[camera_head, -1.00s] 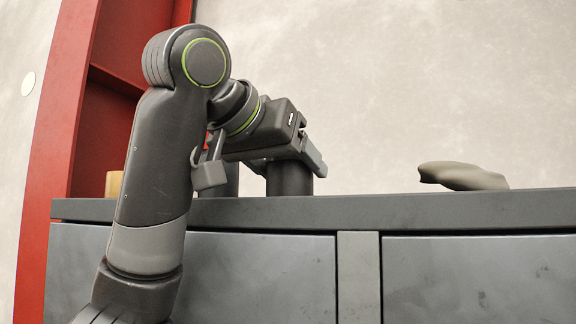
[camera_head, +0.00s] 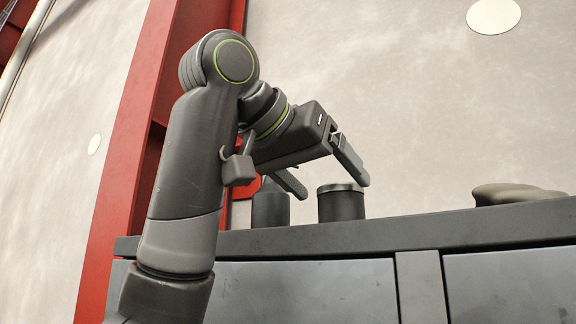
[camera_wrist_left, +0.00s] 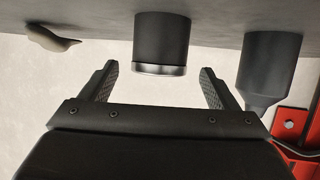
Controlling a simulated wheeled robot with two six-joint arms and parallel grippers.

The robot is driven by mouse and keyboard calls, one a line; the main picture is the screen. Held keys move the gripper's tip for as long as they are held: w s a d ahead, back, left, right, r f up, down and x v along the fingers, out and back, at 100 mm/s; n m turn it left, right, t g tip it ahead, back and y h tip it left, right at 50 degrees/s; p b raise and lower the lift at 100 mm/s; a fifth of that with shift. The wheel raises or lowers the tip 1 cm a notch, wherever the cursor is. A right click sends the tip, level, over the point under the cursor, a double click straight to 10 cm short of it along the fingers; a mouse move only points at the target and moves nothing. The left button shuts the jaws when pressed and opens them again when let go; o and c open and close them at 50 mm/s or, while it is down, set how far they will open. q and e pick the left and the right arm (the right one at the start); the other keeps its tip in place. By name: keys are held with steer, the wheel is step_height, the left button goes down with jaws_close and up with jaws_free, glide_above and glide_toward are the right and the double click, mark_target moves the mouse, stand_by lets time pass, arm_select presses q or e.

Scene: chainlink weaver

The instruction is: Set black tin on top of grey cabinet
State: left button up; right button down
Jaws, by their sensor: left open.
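The black tin (camera_head: 341,205), a short dark cylinder with a metallic rim, stands upright on top of the grey cabinet (camera_head: 440,231). In the left wrist view the tin (camera_wrist_left: 161,42) appears inverted, lined up between my fingers and just beyond their tips. My left gripper (camera_head: 322,172) is open and empty, above and behind the tin, apart from it. Its two fingers (camera_wrist_left: 158,72) are spread wide in the wrist view. My right gripper is not in view.
A dark bottle with a narrow neck (camera_head: 270,206) stands left of the tin, close by; it also shows in the wrist view (camera_wrist_left: 270,68). A flat grey-brown object (camera_head: 515,195) lies at the right. A red frame (camera_head: 120,190) rises at the left.

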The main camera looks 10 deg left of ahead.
arm_select(q)
steer(key=b+v, duration=0.5)
steer(key=v, duration=0.3)
steer(key=shift+w, duration=0.1)
stand_by(0.5)
